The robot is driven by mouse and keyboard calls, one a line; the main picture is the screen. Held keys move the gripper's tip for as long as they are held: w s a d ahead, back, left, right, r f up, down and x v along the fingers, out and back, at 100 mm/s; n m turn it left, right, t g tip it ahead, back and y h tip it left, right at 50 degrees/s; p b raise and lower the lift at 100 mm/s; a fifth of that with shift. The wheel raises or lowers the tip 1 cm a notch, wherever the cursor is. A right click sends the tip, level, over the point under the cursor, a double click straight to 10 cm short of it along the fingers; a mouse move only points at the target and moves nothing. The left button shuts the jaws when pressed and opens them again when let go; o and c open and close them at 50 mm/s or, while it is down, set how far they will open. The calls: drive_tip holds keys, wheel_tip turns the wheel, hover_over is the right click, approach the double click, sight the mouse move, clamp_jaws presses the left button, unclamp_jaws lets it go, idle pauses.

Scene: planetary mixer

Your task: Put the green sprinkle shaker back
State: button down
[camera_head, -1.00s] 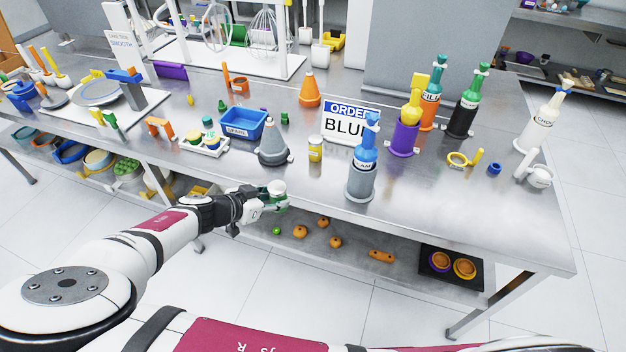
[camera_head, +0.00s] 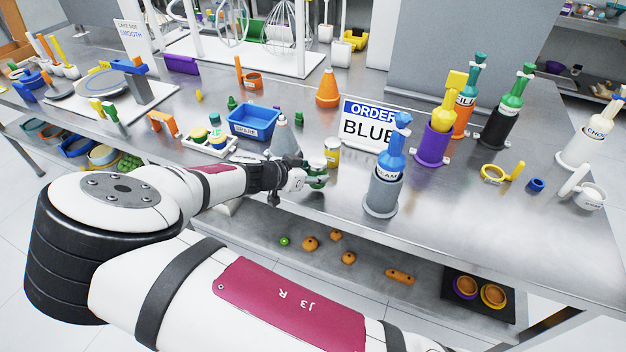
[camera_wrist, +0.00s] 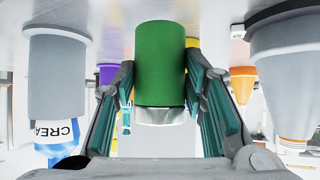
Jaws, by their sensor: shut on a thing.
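The green sprinkle shaker (camera_head: 317,174) is between the fingers of my gripper (camera_head: 304,181), at the front edge of the metal table, just in front of the yellow shaker (camera_head: 332,152). In the wrist view, which looks upside down, the shaker's green body (camera_wrist: 160,64) fills the middle, with a pale cap below it. My gripper (camera_wrist: 160,100) is shut on it, one finger on each side. The shaker's base is close to the tabletop; I cannot tell whether it touches.
A grey cone in a holder (camera_head: 284,140) stands left of the shaker. The blue cream bottle (camera_head: 388,165) in its grey holder stands to the right. The order sign (camera_head: 366,127) reading BLUE is behind. A white tray (camera_head: 228,150) with small jars lies left.

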drive_tip(key=shift+f+b, duration=0.3)
drive_tip(key=shift+f, duration=0.95)
drive_tip(key=shift+f, duration=0.15)
drive_tip(key=c, duration=1)
unclamp_jaws()
drive_tip(key=shift+r, duration=0.2)
drive_tip(key=v, duration=1.2)
